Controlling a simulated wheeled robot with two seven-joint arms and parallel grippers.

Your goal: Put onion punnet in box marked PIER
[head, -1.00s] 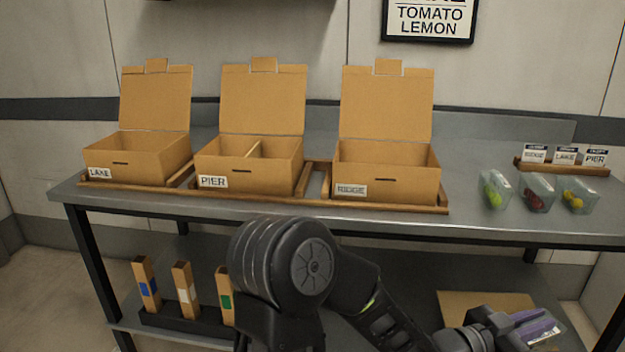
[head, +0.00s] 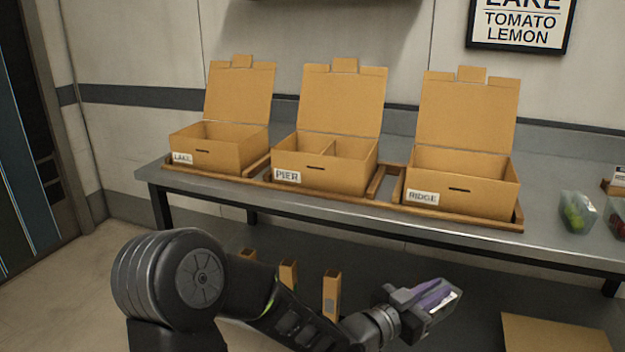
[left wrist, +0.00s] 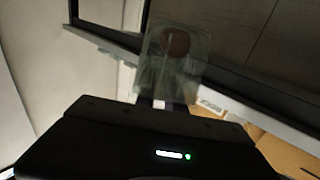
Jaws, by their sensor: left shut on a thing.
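My left gripper (head: 408,306) is in front of the table, low in the head view, below the RIDGE box. It is shut on a clear punnet (head: 442,298) with purple showing inside. In the left wrist view the see-through punnet (left wrist: 165,75) sticks out beyond the gripper, with a round brownish item in it, probably the onion. The box marked PIER (head: 322,182) is the middle box on the table. Its lid stands open and a divider splits the inside; its floor is hidden. My right gripper is not in view.
The LAKE box (head: 217,161) stands left of PIER and the RIDGE box (head: 462,196) right, both open. A wooden rack (head: 389,194) holds the boxes on the metal table (head: 545,225). A punnet with green contents (head: 576,212) stands at right. Brown cardboard (head: 552,335) lies below.

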